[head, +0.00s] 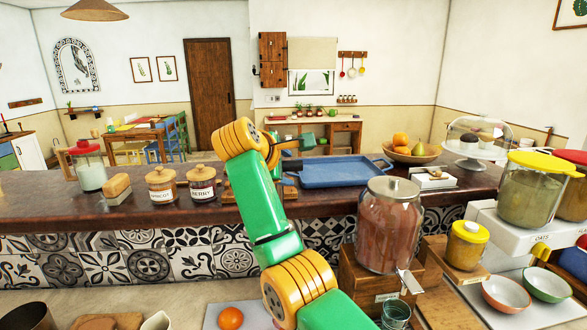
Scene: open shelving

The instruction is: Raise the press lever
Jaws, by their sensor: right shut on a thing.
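My right arm, green and yellow, reaches up over the dark counter. My right gripper (273,152) is at its far end, partly hidden behind the wrist, and is shut on what seems to be the press lever. A dark green piece (307,141), apparently part of the lever, sticks out to the right of the gripper. A wooden base (289,190), apparently of the press, shows low beside my forearm. Most of the press is hidden behind my arm. My left gripper is not in view.
A blue tray (345,172) lies right of the press. Two labelled jars (161,187) and a red-lidded jar (90,170) stand to the left. A fruit bowl (412,155) and a glass dome (478,140) stand right. A large jar (389,228) rises near my forearm.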

